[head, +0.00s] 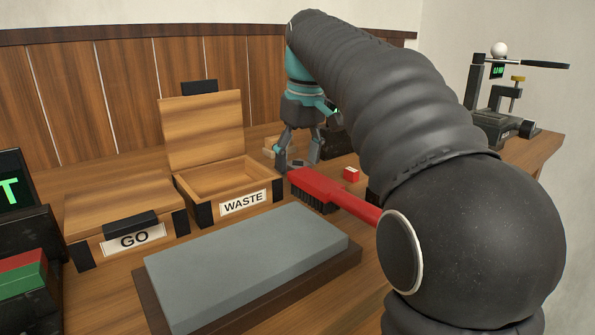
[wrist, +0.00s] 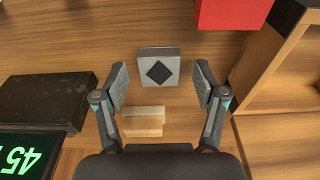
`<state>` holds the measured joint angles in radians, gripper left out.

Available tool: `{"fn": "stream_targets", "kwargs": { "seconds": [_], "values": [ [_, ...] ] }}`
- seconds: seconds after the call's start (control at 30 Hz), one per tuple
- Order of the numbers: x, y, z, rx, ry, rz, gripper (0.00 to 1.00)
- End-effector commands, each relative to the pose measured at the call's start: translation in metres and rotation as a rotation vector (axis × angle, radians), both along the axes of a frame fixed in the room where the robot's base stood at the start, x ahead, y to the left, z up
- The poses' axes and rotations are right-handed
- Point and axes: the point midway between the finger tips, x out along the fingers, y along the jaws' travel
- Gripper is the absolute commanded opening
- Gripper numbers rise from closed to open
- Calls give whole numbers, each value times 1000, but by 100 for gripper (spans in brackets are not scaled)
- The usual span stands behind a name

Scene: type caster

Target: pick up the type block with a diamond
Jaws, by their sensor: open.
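The type block with a diamond (wrist: 159,68) is a grey block with a black diamond on its upward face. In the wrist view it lies on the wooden bench between and slightly beyond my fingertips, with a gap on each side. My gripper (wrist: 161,76) is open and empty, pointing down over it. In the head view my gripper (head: 298,160) is low over the bench behind the red brush; the block there is small and partly hidden by the fingers. I cannot tell the exact height of the fingertips above the bench.
Pale wooden blocks (wrist: 143,120) lie near the diamond block. The red brush (head: 318,190) lies in front and the open WASTE box (head: 240,187) stands left. A dark box with a green display (wrist: 30,150) is close by. A grey slab (head: 245,265) fills the foreground.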

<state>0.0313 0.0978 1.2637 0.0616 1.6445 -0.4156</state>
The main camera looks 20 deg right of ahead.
Motion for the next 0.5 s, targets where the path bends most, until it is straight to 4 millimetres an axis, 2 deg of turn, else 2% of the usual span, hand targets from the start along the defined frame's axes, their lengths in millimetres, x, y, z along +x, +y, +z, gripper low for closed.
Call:
{"fn": "stream_targets", "kwargs": {
  "seconds": [0.27, 0.37, 0.5],
  "values": [
    [0, 0, -3, -1, -1, 0, 71],
    [0, 0, -3, -1, -1, 0, 51],
    [0, 0, -3, -1, -1, 0, 16]
  ]
}}
